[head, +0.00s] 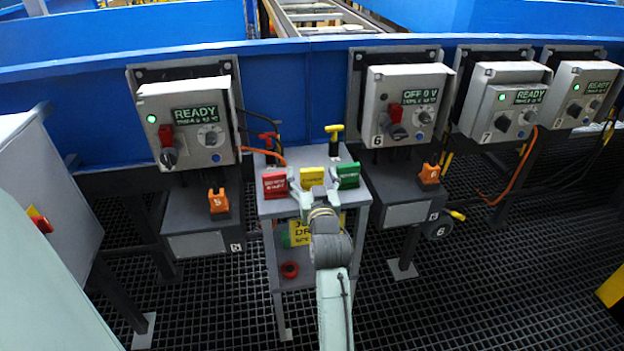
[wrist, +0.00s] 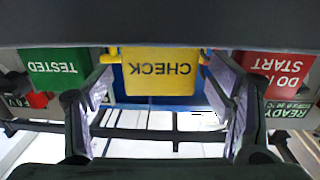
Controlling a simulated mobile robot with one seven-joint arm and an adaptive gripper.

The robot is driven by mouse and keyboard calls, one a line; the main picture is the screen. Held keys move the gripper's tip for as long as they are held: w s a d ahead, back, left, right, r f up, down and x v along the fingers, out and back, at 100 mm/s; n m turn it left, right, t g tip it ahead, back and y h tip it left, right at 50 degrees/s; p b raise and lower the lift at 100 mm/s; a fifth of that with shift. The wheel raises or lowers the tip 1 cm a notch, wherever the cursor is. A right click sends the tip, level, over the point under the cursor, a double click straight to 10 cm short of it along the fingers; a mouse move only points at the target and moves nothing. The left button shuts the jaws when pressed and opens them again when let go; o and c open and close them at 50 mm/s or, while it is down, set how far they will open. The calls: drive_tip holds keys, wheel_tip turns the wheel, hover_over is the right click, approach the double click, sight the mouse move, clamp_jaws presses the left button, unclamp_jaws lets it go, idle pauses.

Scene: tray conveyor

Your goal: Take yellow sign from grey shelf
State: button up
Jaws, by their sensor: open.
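The yellow sign (head: 312,176) stands on the top of the grey shelf (head: 354,197), between a red sign (head: 275,183) and a green sign (head: 347,176). My gripper (head: 313,196) is open at the shelf's front edge, in front of the yellow sign. In the wrist view, the yellow sign (wrist: 160,72) shows upside down with the word CHECK. It lies between the two open fingers of my gripper (wrist: 163,88), which are apart at its sides. I cannot tell how far the fingers reach along it.
The red sign (wrist: 275,75) and green sign (wrist: 55,68) stand close outside the fingers in the wrist view. A yellow-handled item (head: 334,138) and a red-handled one stand behind. Control boxes (head: 190,122) flank the shelf. A red ring (head: 289,269) lies on a lower level.

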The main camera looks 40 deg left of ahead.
drive_tip(key=shift+w+a, duration=0.4)
drive_tip(key=c, duration=1.3)
